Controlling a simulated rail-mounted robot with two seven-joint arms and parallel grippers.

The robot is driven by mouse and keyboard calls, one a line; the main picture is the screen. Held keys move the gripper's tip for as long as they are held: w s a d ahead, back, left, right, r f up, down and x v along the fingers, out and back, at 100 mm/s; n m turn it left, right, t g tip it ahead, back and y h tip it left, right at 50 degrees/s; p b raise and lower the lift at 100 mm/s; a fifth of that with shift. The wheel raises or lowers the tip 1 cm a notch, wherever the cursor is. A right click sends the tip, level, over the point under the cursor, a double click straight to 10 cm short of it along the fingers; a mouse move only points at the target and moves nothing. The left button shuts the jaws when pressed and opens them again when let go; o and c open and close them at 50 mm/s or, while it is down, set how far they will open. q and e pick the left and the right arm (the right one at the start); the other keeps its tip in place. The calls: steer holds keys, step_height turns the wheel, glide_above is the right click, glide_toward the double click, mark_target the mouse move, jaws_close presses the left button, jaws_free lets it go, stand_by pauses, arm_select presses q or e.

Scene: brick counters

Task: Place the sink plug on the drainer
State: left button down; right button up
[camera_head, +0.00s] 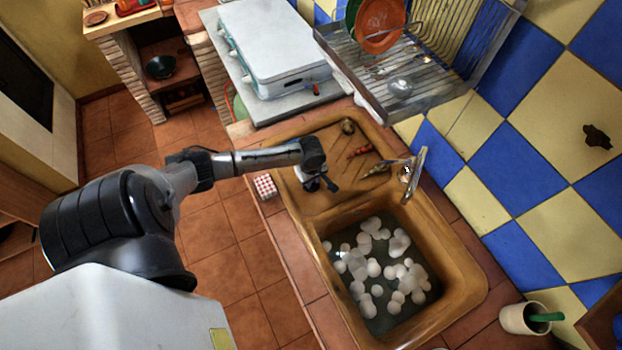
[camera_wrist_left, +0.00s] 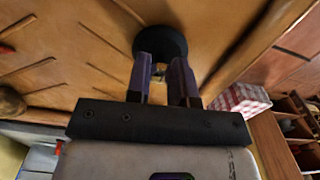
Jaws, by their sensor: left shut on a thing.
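My left gripper (camera_head: 320,184) is over the near edge of the brown sink's ribbed drainer (camera_head: 335,145), pointing down. In the left wrist view, the gripper (camera_wrist_left: 165,75) is shut on the sink plug (camera_wrist_left: 160,40), a round black disc. The plug lies close over the drainer's ribbed surface (camera_wrist_left: 80,45); I cannot tell whether it touches. In the head view the plug is mostly hidden by the gripper. My right gripper is in neither view.
The basin holds cloudy water with white foam (camera_head: 375,262). A tap (camera_head: 413,172) stands at its back edge. A brown round item (camera_head: 347,126) and a reddish item (camera_head: 360,151) lie on the drainer. A red-checked box (camera_head: 265,187) sits at the counter's front edge. A dish rack (camera_head: 400,90) stands beyond.

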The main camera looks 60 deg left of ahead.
arm_select(q)
steer(key=shift+f, duration=0.1)
steer(key=c, duration=1)
jaws_free()
step_height(320, 180, up, 12)
steer(key=f+p, duration=0.1)
steer(key=p, duration=0.1)
steer(key=s+d+f+m+t, duration=0.1)
steer(key=s+d+m, duration=0.3)
steer(key=d+m, duration=0.3)
steer(key=s+d+f+m, duration=0.1)
steer(key=s+d+m, duration=0.35)
steer(key=d, duration=0.45)
steer(key=s+d+r+m+t, duration=0.2)
steer(key=s+d+r+m, duration=0.3)
steer(key=s+d+m, duration=0.2)
steer(key=shift+s+d+r+m+t, duration=0.35)
steer(key=shift+s+m, duration=0.25)
steer(key=shift+m, duration=0.55)
